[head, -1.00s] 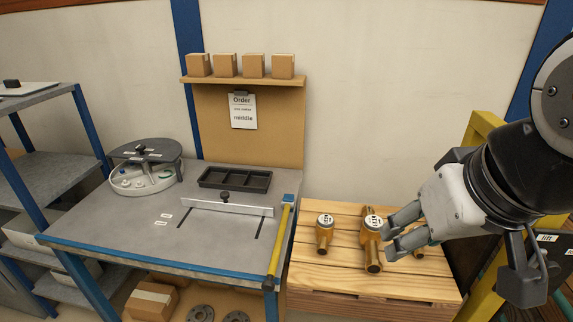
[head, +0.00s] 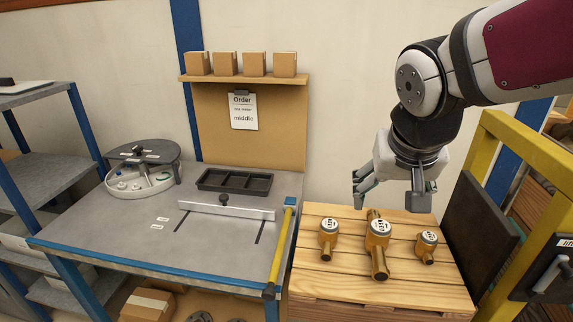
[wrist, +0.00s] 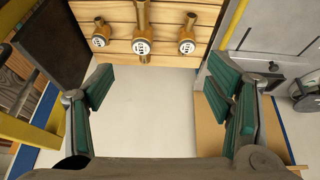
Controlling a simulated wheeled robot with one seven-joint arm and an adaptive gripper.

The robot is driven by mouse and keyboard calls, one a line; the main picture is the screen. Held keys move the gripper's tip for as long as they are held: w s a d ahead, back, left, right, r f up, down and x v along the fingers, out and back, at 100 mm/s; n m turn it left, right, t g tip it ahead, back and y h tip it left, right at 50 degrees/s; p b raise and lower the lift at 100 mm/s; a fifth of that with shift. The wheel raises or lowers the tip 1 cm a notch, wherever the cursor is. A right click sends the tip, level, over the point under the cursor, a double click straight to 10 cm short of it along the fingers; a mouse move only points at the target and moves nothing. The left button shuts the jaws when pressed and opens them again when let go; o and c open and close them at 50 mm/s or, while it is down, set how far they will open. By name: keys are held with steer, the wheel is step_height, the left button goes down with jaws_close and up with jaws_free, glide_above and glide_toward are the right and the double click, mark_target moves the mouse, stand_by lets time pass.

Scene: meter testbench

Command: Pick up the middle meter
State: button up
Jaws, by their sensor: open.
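The middle meter (head: 378,232) is a brass body with a round white dial, lying on the wooden pallet top (head: 330,283) between two smaller meters. It is longer than its neighbours. In the wrist view the middle meter (wrist: 142,42) shows at the top, its far end cut off by the frame edge. The left meter (head: 328,232) and right meter (head: 427,241) lie on either side, apart from it. My gripper (head: 390,197) is open and empty, fingers pointing down, above and behind the meters. In the wrist view the open gripper (wrist: 160,92) has only pale wall or floor between its fingers.
A grey workbench (head: 110,225) with a black divided tray (head: 234,181) and a round carousel (head: 142,172) stands left of the pallet. A yellow frame (head: 500,170) and a dark panel (head: 480,232) bound the right. An order sheet (head: 243,112) reads "middle".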

steer(key=w+f+m+b, duration=0.1)
steer(key=w+f+b, duration=0.1)
steer(key=w+f, duration=0.75)
steer(key=m+b, duration=0.2)
glide_toward(330, 224)
steer(key=shift+g+h, duration=0.3)
steer(key=x, duration=0.9)
steer(key=shift+w+a+f, duration=0.2)
steer(key=shift+w, duration=0.15)
steer(key=shift+x, duration=2.55)
steer(key=shift+s+a, duration=0.1)
steer(key=shift+a, duration=0.05)
jaws_close()
